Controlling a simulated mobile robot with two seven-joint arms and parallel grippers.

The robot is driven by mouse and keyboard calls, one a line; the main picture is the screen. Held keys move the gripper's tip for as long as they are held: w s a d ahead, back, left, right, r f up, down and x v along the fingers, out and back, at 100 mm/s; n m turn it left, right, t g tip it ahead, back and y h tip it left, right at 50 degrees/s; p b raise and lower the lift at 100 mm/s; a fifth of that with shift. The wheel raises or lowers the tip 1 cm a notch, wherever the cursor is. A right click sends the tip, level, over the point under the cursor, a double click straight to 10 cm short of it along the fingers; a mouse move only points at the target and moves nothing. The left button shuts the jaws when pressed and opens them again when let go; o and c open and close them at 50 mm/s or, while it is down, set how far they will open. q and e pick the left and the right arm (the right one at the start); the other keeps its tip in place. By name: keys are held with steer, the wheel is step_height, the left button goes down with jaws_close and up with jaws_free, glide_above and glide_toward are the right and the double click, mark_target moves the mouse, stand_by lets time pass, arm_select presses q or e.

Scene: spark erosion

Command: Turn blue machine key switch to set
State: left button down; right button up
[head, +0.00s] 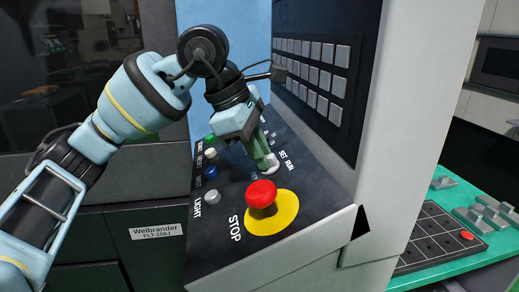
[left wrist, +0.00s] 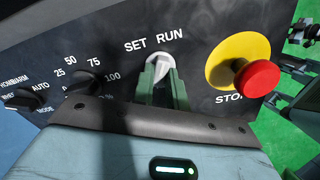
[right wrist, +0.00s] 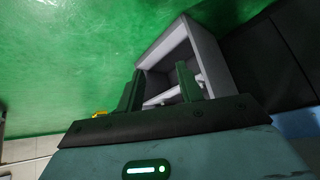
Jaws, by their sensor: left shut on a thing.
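The key switch (head: 271,168) is a pale round switch on the sloping black control panel (head: 230,245), just below the SET and RUN labels. In the left wrist view the switch (left wrist: 160,63) sits under SET on the left and RUN on the right. My left gripper (head: 268,160) reaches down onto it, with its green fingers (left wrist: 162,80) shut on the switch. The fingers hide much of it, so I cannot tell which label it points to. My right gripper (right wrist: 160,70) is open, its two fingers apart, over a green surface beside a grey box, away from the panel.
A red STOP button (head: 262,195) on a yellow disc stands up close to the switch. Black dials (left wrist: 85,80) sit left of it. A keypad (head: 312,70) is on the upright face behind. A green bench (head: 440,255) with grey parts lies at right. The grey box (right wrist: 205,50) is open.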

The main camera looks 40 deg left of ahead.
arm_select(q)
steer(key=n+p, duration=0.2)
steer(key=n, duration=0.1)
steer(key=shift+s+r+n, duration=0.1)
steer(key=shift+r+n, duration=0.1)
steer(key=shift+n, duration=0.1)
steer(key=n+p, duration=0.3)
steer(key=n, duration=0.1)
steer(key=shift+f+n+p, duration=0.1)
steer(key=shift+n+p, duration=0.8)
steer(key=shift+n, duration=0.9)
arm_select(e)
steer(key=w+r+t, duration=0.1)
steer(key=w+r, duration=0.4)
steer(key=r, duration=0.3)
steer(key=shift+d+r+t, duration=0.3)
steer(key=shift+d, duration=0.05)
arm_select(q)
steer(key=shift+f+n, duration=0.1)
steer(key=shift+n, duration=0.2)
steer(key=c, duration=1.4)
jaws_free()
